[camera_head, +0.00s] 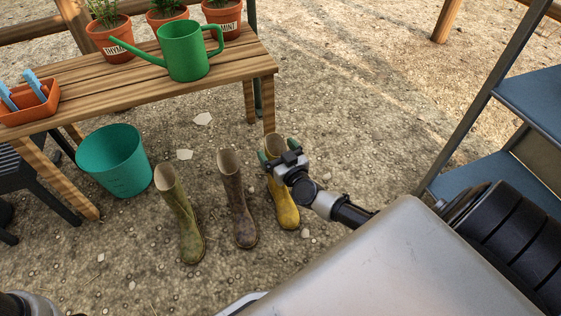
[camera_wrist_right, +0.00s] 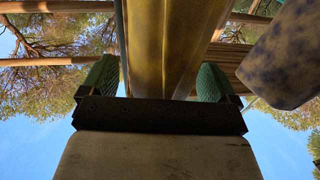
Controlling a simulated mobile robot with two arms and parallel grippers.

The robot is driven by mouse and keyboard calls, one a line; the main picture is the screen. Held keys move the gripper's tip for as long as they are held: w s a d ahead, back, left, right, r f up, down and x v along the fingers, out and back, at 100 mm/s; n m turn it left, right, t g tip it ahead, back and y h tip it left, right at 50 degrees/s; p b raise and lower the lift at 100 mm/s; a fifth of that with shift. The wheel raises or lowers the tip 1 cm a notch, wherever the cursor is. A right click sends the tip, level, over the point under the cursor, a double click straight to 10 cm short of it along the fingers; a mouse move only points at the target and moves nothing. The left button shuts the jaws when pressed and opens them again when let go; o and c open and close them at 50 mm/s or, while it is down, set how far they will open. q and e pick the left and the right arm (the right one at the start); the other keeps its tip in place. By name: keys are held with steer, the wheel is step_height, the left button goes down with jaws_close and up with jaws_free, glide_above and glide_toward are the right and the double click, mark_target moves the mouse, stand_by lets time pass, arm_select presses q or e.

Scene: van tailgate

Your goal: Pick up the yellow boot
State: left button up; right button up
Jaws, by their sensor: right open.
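The yellow boot (camera_head: 286,209) stands upright on the gravel, rightmost of three boots in the head view. My right gripper (camera_head: 279,152) is at its upper shaft, partly in front of it. In the right wrist view, the yellow shaft (camera_wrist_right: 172,50) passes between the two green fingertips of my right gripper (camera_wrist_right: 157,84). The jaws are open, with a finger on either side of the shaft; I cannot tell whether either touches it. My left gripper is not in view.
A brown boot (camera_head: 238,205) and an olive boot (camera_head: 181,220) stand to the left. A teal bucket (camera_head: 113,162) is beside them. A wooden bench (camera_head: 130,92) holding a green watering can (camera_head: 184,52) stands behind. A blue shelf (camera_head: 490,175) is at right.

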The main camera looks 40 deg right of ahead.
steer(key=shift+c, duration=0.3)
steer(key=c, duration=1.4)
steer(key=shift+c, duration=0.2)
steer(key=shift+r, duration=0.2)
